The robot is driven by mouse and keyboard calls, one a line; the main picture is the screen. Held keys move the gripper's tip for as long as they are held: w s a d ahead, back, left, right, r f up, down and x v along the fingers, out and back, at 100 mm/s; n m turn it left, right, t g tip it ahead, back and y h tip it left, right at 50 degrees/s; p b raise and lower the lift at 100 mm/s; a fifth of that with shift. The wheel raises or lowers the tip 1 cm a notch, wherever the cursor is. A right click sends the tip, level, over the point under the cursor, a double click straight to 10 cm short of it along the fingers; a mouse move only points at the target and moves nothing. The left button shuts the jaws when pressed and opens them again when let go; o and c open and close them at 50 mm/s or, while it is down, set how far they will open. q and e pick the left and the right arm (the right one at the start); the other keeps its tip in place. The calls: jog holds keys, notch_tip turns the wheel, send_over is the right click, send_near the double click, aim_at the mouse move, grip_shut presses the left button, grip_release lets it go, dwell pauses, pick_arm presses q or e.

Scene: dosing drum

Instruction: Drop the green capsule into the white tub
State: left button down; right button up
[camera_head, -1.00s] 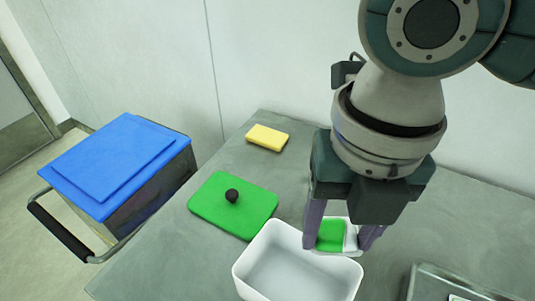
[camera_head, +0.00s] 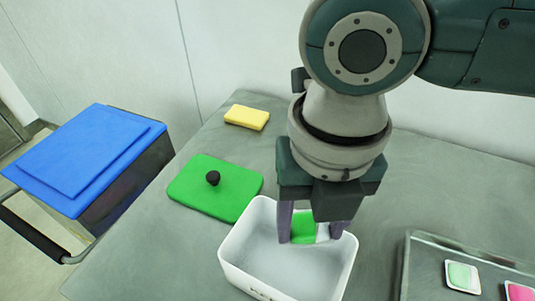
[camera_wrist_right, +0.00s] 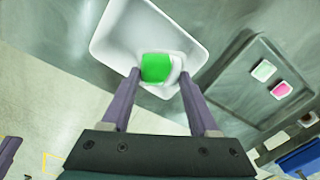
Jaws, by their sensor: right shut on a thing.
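The green capsule (camera_head: 304,228), green with a white part, is between the fingers of my right gripper (camera_head: 312,232), which is shut on it. It also shows in the right wrist view (camera_wrist_right: 157,68) between the two purple fingertips (camera_wrist_right: 160,78). The white tub (camera_head: 237,248) stands on the table, open at the top and with no lid on it. The capsule is over the tub's back part in the head view. The tub also shows behind the capsule in the right wrist view (camera_wrist_right: 118,32).
A green lid with a black knob (camera_head: 238,187) lies left of the tub. A yellow sponge (camera_head: 246,117) lies behind it. A metal tray (camera_head: 420,262) with a pale green and a pink item is at right. A blue-topped bin (camera_head: 85,155) stands at the left.

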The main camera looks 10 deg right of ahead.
jog(key=o, duration=1.4)
jog(key=shift+r, duration=0.1)
notch_tip(320, 180, up, 10)
jog(key=shift+p, duration=0.4)
